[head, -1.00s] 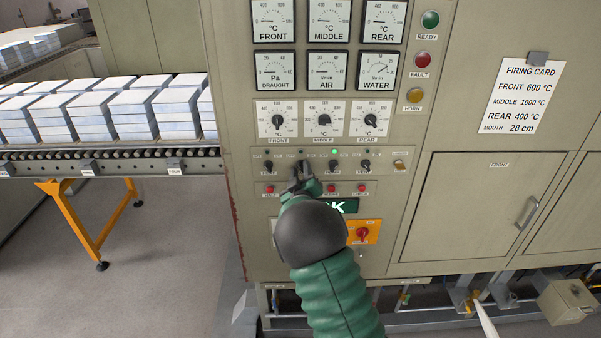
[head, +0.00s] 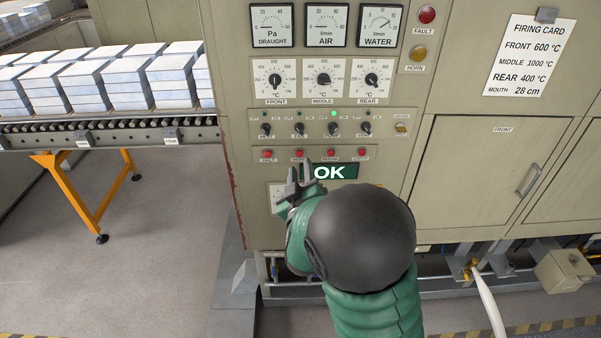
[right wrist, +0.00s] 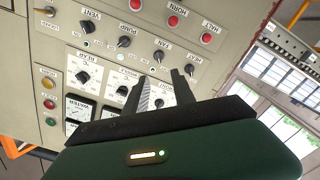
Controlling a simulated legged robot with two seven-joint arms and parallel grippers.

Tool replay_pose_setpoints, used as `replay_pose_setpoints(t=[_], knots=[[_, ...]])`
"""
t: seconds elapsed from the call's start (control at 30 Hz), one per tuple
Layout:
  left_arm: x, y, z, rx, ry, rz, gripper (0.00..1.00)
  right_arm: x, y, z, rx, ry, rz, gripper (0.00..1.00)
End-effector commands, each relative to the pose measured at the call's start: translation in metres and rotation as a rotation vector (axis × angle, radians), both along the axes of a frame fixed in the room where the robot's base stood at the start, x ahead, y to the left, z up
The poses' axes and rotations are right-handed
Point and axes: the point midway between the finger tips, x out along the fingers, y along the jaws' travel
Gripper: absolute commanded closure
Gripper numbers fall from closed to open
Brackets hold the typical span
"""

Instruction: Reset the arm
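My right gripper (head: 299,174) is in front of the furnace control panel, near the left end of the green OK display (head: 336,172). Its two fingers are apart with nothing between them, as the right wrist view also shows (right wrist: 162,80). It is just below the row of red buttons (head: 299,154); I cannot tell whether it touches the panel. Above are black switches, including HEAT (head: 265,129), FAN (head: 299,129), PUMP (head: 333,129) and VENT (head: 364,130). A green lamp (head: 333,113) is lit above PUMP. My arm hides the lower panel. My left gripper is not in view.
Three setting dials (head: 323,80) and gauges (head: 326,26) are higher on the panel. A roller conveyor (head: 110,132) with stacked white slabs (head: 108,82) is at left. A firing card (head: 530,55) hangs at right. A white hose (head: 488,300) is at lower right.

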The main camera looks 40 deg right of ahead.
Motion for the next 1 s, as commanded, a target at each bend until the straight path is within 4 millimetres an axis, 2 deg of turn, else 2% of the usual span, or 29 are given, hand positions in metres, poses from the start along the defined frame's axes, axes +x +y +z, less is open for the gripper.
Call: replay_pose_setpoints(t=[0.27, 0.37, 0.47, 0.57, 0.6, 0.67, 0.7, 0.77, 0.8, 0.9, 1.0], knots=[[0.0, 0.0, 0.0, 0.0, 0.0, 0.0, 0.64, 0.0, 0.0, 0.0, 0.0, 0.0, 0.0, 0.69], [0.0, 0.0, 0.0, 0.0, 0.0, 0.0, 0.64, 0.003, 0.006, -0.007, 0.034, 0.015, 0.02, 0.69], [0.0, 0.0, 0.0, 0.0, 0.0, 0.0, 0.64, 0.011, 0.034, -0.038, 0.188, 0.087, 0.102, 0.69], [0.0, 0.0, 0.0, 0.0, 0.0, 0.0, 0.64, 0.008, 0.093, -0.089, 0.446, 0.248, 0.216, 0.69], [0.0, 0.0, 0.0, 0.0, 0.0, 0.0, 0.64, -0.002, 0.121, -0.11, 0.551, 0.337, 0.253, 0.69], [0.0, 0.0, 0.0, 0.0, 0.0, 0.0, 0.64, -0.026, 0.16, -0.138, 0.69, 0.487, 0.285, 0.69], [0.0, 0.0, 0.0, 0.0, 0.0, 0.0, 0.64, -0.047, 0.181, -0.153, 0.764, 0.588, 0.289, 0.69], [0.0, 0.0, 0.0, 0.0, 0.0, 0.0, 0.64, -0.081, 0.206, -0.169, 0.844, 0.734, 0.272, 0.69], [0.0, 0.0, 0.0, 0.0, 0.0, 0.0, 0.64, -0.102, 0.216, -0.176, 0.878, 0.818, 0.253, 0.69], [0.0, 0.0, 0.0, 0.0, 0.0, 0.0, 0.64, -0.141, 0.228, -0.185, 0.919, 0.962, 0.196, 0.69], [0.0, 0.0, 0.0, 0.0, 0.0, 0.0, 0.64, -0.157, 0.231, -0.188, 0.929, 1.02, 0.165, 0.69]])
